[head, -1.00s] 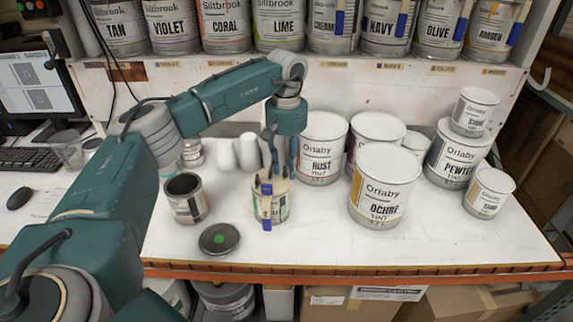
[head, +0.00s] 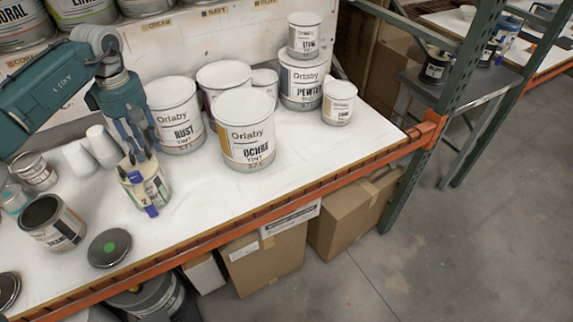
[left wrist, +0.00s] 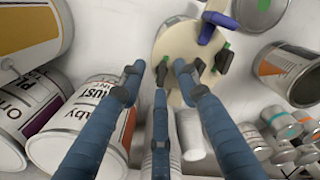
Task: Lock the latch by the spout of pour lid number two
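The cream pour lid (head: 128,170) sits on a small can marked 2 (head: 156,190) near the front of the white table. Its blue spout (head: 151,211) faces the front edge. In the left wrist view the lid (left wrist: 176,45) shows the blue spout (left wrist: 211,24) at its far rim. A dark latch with a green mark (left wrist: 223,60) is near the spout. Another dark clip (left wrist: 162,70) is on the lid's left side. My left gripper (head: 136,160) is just over the lid, fingers apart; it also shows in the left wrist view (left wrist: 158,80). Contact is unclear. My right gripper is out of view.
An open can (head: 52,222) and a loose dark lid with a green dot (head: 109,248) are left of the numbered can. The Rust can (head: 178,125) and Ochre can (head: 247,140) stand behind and to the right. White bottles (head: 103,146) stand left. The table's right front is clear.

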